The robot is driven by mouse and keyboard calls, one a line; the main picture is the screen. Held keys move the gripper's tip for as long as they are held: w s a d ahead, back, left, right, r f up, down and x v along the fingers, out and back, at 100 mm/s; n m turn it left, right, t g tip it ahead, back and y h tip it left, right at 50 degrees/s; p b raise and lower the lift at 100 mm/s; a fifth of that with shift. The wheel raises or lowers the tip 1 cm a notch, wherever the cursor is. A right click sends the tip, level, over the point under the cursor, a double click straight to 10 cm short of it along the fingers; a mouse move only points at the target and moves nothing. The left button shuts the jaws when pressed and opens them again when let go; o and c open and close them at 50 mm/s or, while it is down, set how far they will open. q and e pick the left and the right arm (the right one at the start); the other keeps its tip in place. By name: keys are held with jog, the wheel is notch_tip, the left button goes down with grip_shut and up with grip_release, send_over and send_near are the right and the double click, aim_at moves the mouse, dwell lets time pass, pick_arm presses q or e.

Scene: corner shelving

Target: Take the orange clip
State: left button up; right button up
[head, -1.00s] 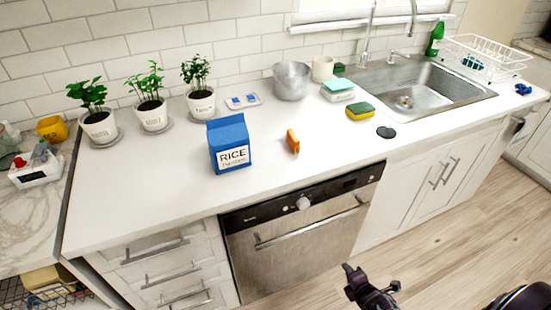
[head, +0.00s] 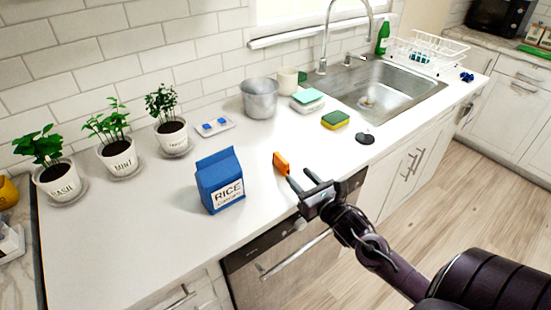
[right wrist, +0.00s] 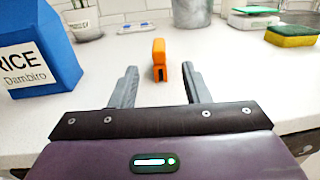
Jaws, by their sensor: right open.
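The orange clip (head: 281,163) lies on the white counter, to the right of the blue rice bag, near the counter's front edge. My left gripper is not in view.
The blue rice bag (head: 220,182) stands left of the clip. Behind are a metal pot (head: 259,99), a small tray (head: 214,127) and potted plants (head: 115,158). A sponge (head: 335,120) and a black disc (head: 365,139) lie to the right. Counter around the clip is clear.

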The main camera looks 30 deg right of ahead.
aim_at(281, 157)
jog(key=shift+w+r, duration=0.3)
jog(key=shift+w, duration=0.2)
jog(key=w, duration=0.3)
jog(key=shift+a+p, duration=0.1)
jog(key=shift+p, duration=0.25)
jog(key=shift+w+f, duration=0.15)
jog(key=shift+w, duration=0.7)
jog(key=w+p, duration=0.1)
jog(key=w, duration=0.2)
jog(key=shift+w, duration=0.75)
jog(key=shift+s, duration=0.15)
jog(key=shift+c, duration=0.7)
grip_shut()
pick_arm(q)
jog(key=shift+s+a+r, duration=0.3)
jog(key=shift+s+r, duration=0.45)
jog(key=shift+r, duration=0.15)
